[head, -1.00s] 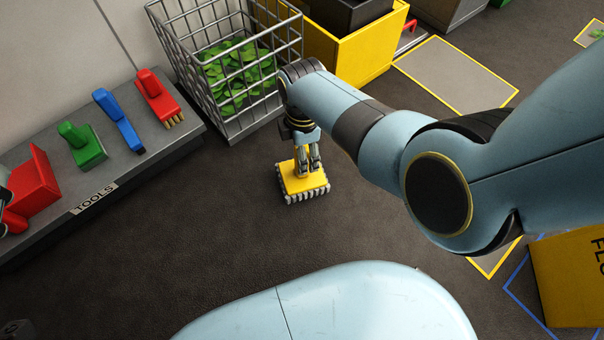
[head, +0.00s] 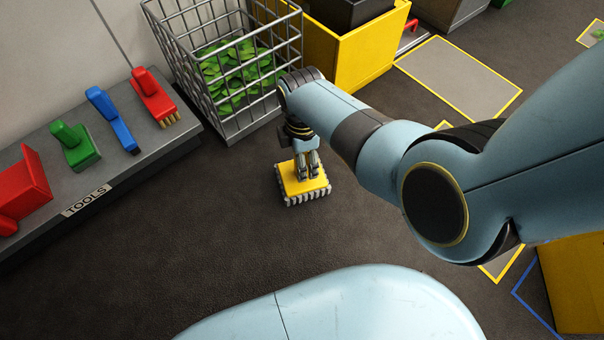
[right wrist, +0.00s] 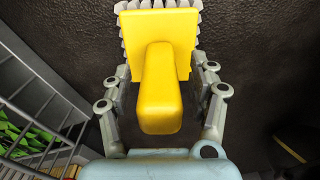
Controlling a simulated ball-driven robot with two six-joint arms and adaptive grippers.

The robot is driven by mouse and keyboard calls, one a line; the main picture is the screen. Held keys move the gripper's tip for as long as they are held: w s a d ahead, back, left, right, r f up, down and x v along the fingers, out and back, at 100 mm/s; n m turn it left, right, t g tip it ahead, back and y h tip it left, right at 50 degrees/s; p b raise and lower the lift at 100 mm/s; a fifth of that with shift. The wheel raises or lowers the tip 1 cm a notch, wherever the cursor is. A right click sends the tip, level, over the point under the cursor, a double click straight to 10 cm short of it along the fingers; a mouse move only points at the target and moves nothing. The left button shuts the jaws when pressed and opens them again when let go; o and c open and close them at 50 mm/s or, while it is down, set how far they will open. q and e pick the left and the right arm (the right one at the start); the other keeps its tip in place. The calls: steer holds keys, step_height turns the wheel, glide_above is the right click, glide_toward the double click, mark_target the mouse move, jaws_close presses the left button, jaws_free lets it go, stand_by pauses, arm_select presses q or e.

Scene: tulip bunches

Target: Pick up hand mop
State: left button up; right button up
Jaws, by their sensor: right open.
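The hand mop is a yellow block with a pale grey fringe (head: 303,186) and lies on the dark floor in the head view. My right gripper (head: 306,166) is right over it and hides its handle there. In the right wrist view the mop's upright yellow handle (right wrist: 160,90) stands between the two fingers of my right gripper (right wrist: 160,82). The fingers are spread, one on each side, with small gaps to the handle. The fringe shows at the top of that view. My left gripper is not in view.
A wire basket (head: 240,125) with green leaves stands just beyond the mop. A grey TOOLS shelf (head: 125,172) at the left bears a red brush, a blue tool, a green tool and a red dustpan. Yellow bins stand at the back. The floor around the mop is clear.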

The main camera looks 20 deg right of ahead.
steer(key=shift+c, duration=0.4)
jaws_close()
